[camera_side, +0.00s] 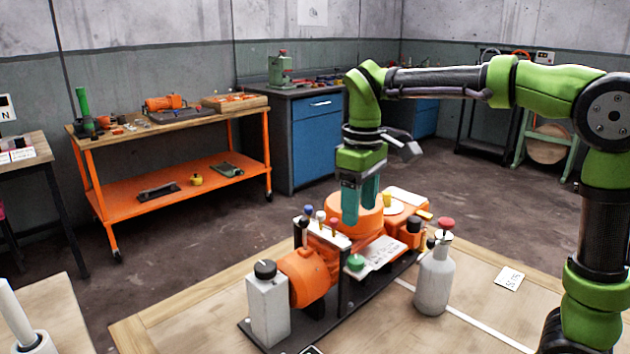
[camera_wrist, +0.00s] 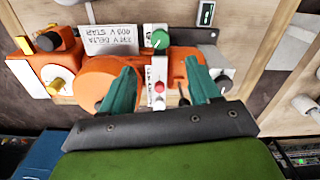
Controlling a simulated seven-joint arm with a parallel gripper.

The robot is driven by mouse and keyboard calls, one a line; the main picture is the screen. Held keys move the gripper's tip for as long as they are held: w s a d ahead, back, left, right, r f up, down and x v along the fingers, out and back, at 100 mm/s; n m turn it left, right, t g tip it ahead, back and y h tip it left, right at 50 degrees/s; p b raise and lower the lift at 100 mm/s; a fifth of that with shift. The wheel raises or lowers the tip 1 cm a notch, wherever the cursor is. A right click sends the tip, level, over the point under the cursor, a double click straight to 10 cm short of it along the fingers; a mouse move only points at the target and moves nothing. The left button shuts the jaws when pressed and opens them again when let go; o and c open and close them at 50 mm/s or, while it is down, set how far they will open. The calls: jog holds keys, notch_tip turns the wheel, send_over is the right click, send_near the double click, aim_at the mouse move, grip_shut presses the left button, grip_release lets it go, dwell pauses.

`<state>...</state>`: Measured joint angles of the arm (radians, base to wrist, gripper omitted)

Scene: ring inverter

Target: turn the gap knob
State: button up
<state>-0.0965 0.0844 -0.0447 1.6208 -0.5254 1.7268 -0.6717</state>
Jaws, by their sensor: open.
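The machine has several knobs, and I cannot read a label that marks the gap knob. A black knob (camera_side: 265,269) tops the white box at the machine's near left end; it also shows right of my fingers in the wrist view (camera_wrist: 223,84). A green knob (camera_side: 355,262) sits at the front of the white label plate; in the wrist view it (camera_wrist: 159,40) lies beyond and between my fingertips. A black knob (camera_wrist: 47,40) and a yellow knob (camera_wrist: 56,85) are at the wrist view's left. My gripper (camera_side: 361,210) is open and empty, pointing down above the orange machine.
A grey bottle with a red top (camera_side: 434,275) stands right of the machine. Several thin levers with coloured tips (camera_side: 320,217) rise near the fingers. A label card (camera_side: 509,279) lies on the wooden table (camera_side: 200,310), which is mostly bare around the machine.

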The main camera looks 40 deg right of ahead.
aim_at(356, 258)
notch_tip(356, 258, down, 11)
jog(key=shift+r, duration=0.1)
dwell(0.3)
jog(key=c, duration=1)
jog(key=shift+m, duration=1.5)
jog(key=shift+c, duration=0.2)
jog(key=o, duration=1)
jog(key=shift+o, duration=0.2)
jog(key=shift+r, duration=0.1)
